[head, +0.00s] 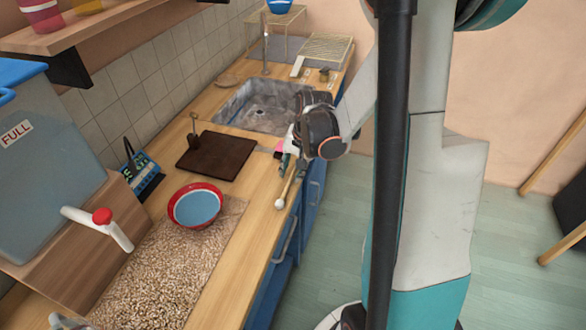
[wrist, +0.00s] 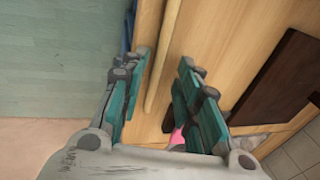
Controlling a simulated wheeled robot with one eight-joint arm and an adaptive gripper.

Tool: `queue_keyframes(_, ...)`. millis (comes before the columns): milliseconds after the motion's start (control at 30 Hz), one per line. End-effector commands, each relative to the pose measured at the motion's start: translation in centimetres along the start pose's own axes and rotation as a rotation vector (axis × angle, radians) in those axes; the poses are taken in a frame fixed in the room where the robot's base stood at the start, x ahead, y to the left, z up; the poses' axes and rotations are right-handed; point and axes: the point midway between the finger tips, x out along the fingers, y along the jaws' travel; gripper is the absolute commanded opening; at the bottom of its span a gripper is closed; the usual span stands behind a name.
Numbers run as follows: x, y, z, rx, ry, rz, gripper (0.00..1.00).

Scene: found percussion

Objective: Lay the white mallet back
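The white mallet (head: 279,204) lies along the front edge of the wooden counter in the head view. Its white ball end points toward the camera, and its thin wooden handle runs back toward my gripper (head: 288,161). In the wrist view, the handle (wrist: 166,45) passes between the two green fingers of my gripper (wrist: 165,58), nearer the left one. The fingers are apart and wood shows on both sides of the handle. The ball end is outside the wrist view. I cannot tell whether the handle touches a finger.
A dark brown board (head: 216,155), a red-rimmed blue bowl (head: 195,206) on a speckled mat (head: 165,262) and a grey sink (head: 262,106) are on the counter. A pink item (wrist: 177,138) is by my gripper. Open floor lies beyond the counter edge.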

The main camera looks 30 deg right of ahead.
Motion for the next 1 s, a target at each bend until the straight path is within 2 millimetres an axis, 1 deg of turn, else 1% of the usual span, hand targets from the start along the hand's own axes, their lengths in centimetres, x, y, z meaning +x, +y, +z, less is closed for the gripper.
queue_keyframes(267, -0.1, 0.0, 0.0, 0.000, 0.000, 0.000, 0.32)
queue_keyframes(433, -1.1, 0.0, 0.0, 0.001, 0.000, 0.000, 0.32)
queue_keyframes(567, -2.9, 0.1, 0.0, 0.001, 0.000, 0.000, 0.32)
queue_keyframes(800, -7.0, 0.0, 0.1, 0.001, 0.000, 0.000, 0.32)
queue_keyframes(1000, -10.0, 0.0, 0.0, 0.001, 0.000, 0.000, 0.32)
